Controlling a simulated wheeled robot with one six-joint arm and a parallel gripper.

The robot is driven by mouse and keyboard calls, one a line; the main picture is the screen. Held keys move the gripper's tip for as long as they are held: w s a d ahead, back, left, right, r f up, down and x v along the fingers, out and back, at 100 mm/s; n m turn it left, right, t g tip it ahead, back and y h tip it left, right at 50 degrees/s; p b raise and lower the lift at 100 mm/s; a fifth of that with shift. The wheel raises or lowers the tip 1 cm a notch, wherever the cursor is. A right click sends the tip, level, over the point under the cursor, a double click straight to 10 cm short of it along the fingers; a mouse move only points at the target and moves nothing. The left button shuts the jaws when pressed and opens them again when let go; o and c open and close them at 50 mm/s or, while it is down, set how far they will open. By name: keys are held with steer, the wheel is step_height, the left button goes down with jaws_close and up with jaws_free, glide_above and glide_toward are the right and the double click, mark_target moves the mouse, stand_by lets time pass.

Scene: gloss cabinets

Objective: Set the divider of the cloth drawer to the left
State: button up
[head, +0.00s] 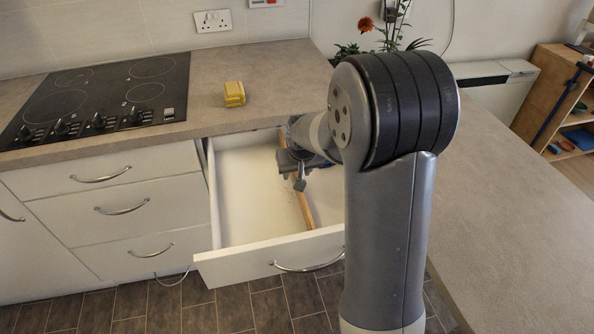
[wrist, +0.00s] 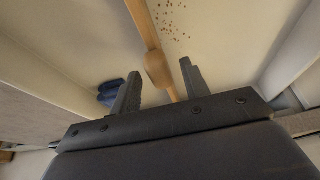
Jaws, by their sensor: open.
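The cloth drawer (head: 235,195) is pulled open, white inside. Its wooden divider (head: 307,213) stands right of the drawer's middle in the head view, partly hidden by my arm. In the wrist view the divider (wrist: 143,22) runs down between my fingers and carries a rounded wooden knob (wrist: 157,69). My gripper (head: 299,184) is over the divider, open, with one finger on each side of the knob in the wrist view (wrist: 160,70). I cannot tell whether a finger touches it. A dark blue thing, perhaps a cloth (wrist: 110,92), lies left of the divider in the wrist view.
Brown crumbs (wrist: 172,20) lie on the drawer floor, on the other side of the divider from the blue thing. The drawer front (head: 250,262) has a curved handle. A yellow object (head: 234,94) sits on the counter beside the black hob (head: 110,90).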

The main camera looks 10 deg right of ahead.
steer(key=shift+c, duration=0.5)
jaws_close()
steer(key=a+b, duration=0.1)
steer(key=a, duration=1.2)
steer(key=shift+a, duration=0.2)
steer(key=shift+o, duration=0.5)
jaws_free()
steer(key=shift+a, duration=0.1)
